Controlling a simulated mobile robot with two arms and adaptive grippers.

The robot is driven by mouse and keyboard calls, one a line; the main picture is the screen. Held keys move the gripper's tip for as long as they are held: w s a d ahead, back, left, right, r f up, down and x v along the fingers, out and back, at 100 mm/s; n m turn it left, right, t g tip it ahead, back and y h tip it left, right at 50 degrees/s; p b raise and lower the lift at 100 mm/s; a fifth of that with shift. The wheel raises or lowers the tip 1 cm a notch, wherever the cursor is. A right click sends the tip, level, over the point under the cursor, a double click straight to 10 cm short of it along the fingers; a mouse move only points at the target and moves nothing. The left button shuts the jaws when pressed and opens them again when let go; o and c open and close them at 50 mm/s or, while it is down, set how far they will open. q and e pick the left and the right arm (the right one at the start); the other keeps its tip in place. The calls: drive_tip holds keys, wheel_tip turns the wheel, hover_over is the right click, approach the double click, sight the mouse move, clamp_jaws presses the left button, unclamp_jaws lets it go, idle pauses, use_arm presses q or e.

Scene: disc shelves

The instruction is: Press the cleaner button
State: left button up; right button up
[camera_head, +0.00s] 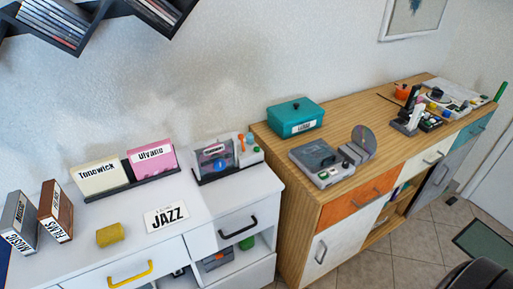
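A grey device (321,160) that looks like the disc cleaner sits near the left front of the wooden cabinet top. It has a dark upper part and small green and pale buttons (345,165) along its front right side. I cannot read any marking on the buttons. A shiny disc (363,138) stands upright in a grey holder (355,152) just right of the device. Neither of my grippers shows in the head view.
A teal box (295,118) stands behind the device on the wooden cabinet (265,133).

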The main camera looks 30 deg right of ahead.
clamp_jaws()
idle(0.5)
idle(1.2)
